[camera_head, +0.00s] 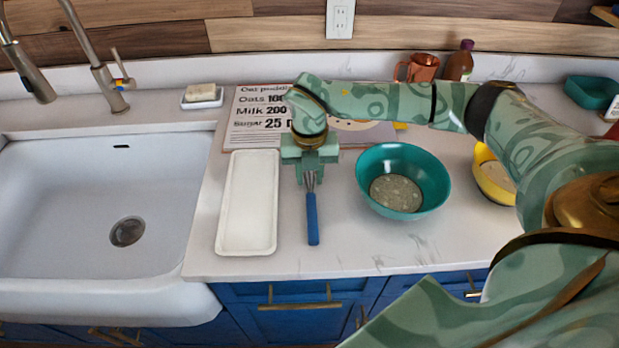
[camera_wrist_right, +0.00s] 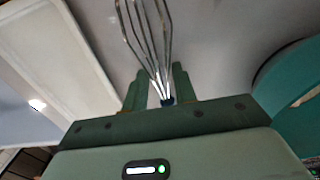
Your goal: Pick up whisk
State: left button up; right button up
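The whisk (camera_head: 312,218) has a blue handle and metal wires. In the head view it lies lengthwise on the counter, its handle toward the front edge and its wire end hidden under my right gripper (camera_head: 311,174). In the right wrist view the whisk's wires (camera_wrist_right: 148,35) run upward, and its neck lies between the fingers of the right gripper (camera_wrist_right: 159,82). These fingers look open, one on each side of the whisk, with a small gap. My left gripper is out of view.
A white tray (camera_head: 231,247) lies close left of the whisk. A teal bowl (camera_head: 437,180) stands to the right, with a yellow bowl (camera_head: 484,182) beyond it. A recipe board (camera_head: 243,125) is behind. The sink (camera_head: 60,200) is at left. Counter in front is clear.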

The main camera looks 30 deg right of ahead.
jog(key=shift+c, duration=0.7)
jog(key=shift+r, duration=0.1)
